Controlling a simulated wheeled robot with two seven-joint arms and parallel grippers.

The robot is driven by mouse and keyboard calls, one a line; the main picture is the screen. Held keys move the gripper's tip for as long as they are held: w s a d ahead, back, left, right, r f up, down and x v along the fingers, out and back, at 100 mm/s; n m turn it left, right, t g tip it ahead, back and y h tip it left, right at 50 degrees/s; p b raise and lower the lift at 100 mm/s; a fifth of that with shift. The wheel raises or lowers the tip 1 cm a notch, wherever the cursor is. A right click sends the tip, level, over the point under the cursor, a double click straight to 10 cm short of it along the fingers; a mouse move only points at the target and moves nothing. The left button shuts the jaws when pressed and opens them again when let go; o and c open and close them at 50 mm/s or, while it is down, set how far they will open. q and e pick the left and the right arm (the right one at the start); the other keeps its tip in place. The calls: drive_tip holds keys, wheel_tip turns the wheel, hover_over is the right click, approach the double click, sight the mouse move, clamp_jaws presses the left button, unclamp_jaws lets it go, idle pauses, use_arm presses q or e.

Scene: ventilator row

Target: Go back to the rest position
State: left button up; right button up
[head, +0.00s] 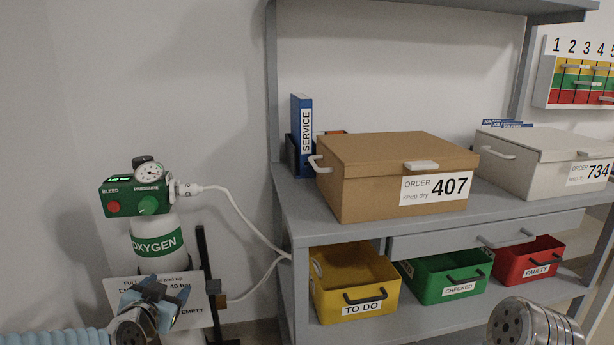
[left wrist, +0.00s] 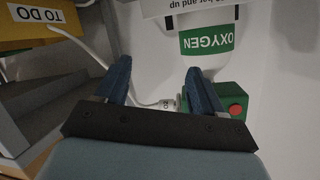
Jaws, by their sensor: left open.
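My left gripper (head: 160,291) is at the lower left of the head view, in front of the white label plate on the oxygen cylinder (head: 157,241). Its two blue fingers stand apart. In the left wrist view the gripper (left wrist: 160,82) is open with nothing between its fingers, and the scene there appears upside down. The green regulator block (left wrist: 232,101) shows beyond the right finger; I cannot tell the gap. A metal part of my right arm shows at the bottom right of the head view, but no right fingers are visible.
The grey bench (head: 290,211) carries a brown order box (head: 350,191) and a pale order box (head: 525,165). Yellow (head: 324,300), green (head: 428,289) and red (head: 508,267) bins sit below. A white hose (head: 233,207) runs from the regulator (head: 127,190) towards the bench.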

use_arm(q)
drive_tip(key=d+f+n+g+h, duration=0.1)
drive_tip(key=d+f+g, duration=0.15)
drive_tip(key=f, duration=0.55)
drive_tip(key=d+f+g+h, duration=0.2)
drive_tip(key=d+f, duration=0.2)
drive_tip(key=f, duration=0.3)
drive_tip(key=s+d+f+n+g+h, duration=0.1)
drive_tip(key=s+d+f+g, duration=0.2)
drive_tip(key=s+f, duration=0.4)
drive_tip(key=s+d+f+n+g+h+p, duration=0.1)
drive_tip(key=s+d+f+g, duration=0.2)
drive_tip(key=s+d+f, duration=0.2)
drive_tip(key=s+d+f+n+g, duration=0.1)
drive_tip(key=s+d+f+g, duration=0.2)
drive_tip(key=s+f, duration=0.6)
wheel_tip(320, 180, down, 3)
drive_tip(key=shift+d+f+n+h, duration=0.15)
drive_tip(key=shift+d+n+h, duration=0.2)
drive_tip(key=shift+d, duration=0.35)
use_arm(e)
drive_tip(key=shift+s+a+r, duration=0.1)
drive_tip(key=shift+a+r, duration=0.15)
drive_tip(key=shift+r, duration=0.55)
use_arm(q)
drive_tip(key=shift+w, duration=0.1)
